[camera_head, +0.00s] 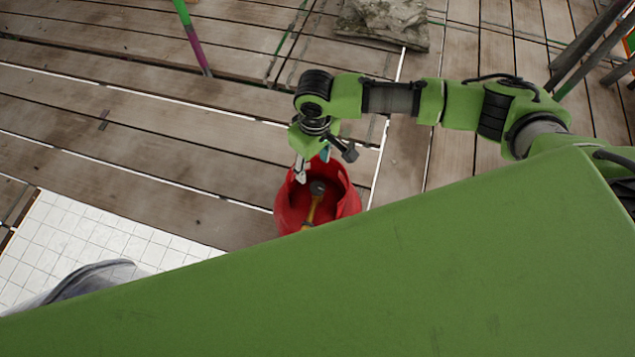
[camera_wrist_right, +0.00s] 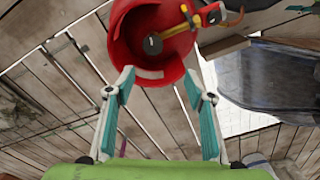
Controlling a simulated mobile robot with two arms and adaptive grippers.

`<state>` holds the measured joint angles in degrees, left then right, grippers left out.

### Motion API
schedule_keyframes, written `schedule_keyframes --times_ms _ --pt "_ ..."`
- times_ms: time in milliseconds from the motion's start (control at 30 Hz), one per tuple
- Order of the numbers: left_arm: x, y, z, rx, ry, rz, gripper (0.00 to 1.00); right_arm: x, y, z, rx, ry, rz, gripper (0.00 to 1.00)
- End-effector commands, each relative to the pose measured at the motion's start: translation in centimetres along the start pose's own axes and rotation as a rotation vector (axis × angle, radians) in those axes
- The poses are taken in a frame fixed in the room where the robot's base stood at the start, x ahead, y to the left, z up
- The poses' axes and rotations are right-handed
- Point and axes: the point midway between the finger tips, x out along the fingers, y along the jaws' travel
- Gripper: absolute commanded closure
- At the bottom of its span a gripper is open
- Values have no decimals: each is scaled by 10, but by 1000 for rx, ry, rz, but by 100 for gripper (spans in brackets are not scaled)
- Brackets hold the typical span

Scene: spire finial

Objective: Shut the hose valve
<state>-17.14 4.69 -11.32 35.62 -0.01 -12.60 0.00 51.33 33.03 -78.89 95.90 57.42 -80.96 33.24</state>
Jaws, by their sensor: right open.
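No hose valve can be made out for sure in either view. My right gripper (camera_head: 313,164) is over the far rim of a red bucket (camera_head: 287,214) in the head view. In the right wrist view, the gripper (camera_wrist_right: 159,74) has its two teal-padded fingers spread wide, with nothing between them. The bucket (camera_wrist_right: 122,40) is beyond the fingertips there. A tool with a yellow handle (camera_head: 311,211) and a dark round head lies in the bucket. A red and yellow part (camera_wrist_right: 209,17) shows at the bucket's rim; I cannot tell what it is. My left gripper is out of view.
Weathered planks (camera_head: 150,140) form the floor, mostly clear left of the bucket. A white tiled patch (camera_head: 60,235) and a grey, curved-edged object (camera_head: 95,278) are at lower left. A stone-like block (camera_head: 385,20) is at the top. A green and purple pole (camera_head: 191,38) stands at upper left.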

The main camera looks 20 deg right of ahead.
Motion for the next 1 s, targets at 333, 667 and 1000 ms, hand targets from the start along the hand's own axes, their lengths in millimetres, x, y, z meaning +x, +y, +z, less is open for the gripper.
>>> schedule_keyframes --times_ms 333,667,1000 --pt "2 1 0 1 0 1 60 27 15 4 25 -26 23 51" --pt "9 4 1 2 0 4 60 97 16 5 24 -23 23 51" --pt "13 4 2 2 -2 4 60 133 17 5 23 -21 22 51"
